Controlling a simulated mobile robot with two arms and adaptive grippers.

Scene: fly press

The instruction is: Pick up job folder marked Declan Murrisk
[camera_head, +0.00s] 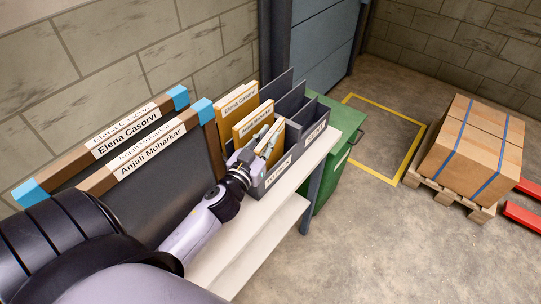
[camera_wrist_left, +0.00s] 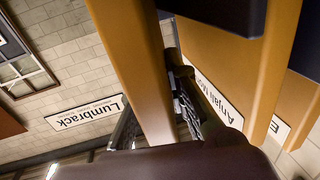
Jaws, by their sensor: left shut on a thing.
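My left gripper (camera_head: 262,147) is at the front of a dark sorting rack (camera_head: 290,112) on a white shelf unit. It is shut on an orange-yellow folder (camera_head: 275,137), the nearest of three in the rack's left part. In the left wrist view this folder (camera_wrist_left: 138,65) stands between the fingers; I cannot read its name. Behind it is the Anjali Moharkar folder (camera_head: 253,119), whose label also shows in the left wrist view (camera_wrist_left: 215,97). The Elena Casorvi folder (camera_head: 238,99) is farthest back. The held folder's lower part is hidden. My right gripper is not in view.
Two framed dark boards (camera_head: 150,190) labelled Elena Casorvi and Anjali Moharkar stand left of the rack. The rack's right part has empty slots. A green bin (camera_head: 340,150) stands beyond the shelf (camera_head: 235,245). A strapped carton (camera_head: 475,150) sits on a pallet at right.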

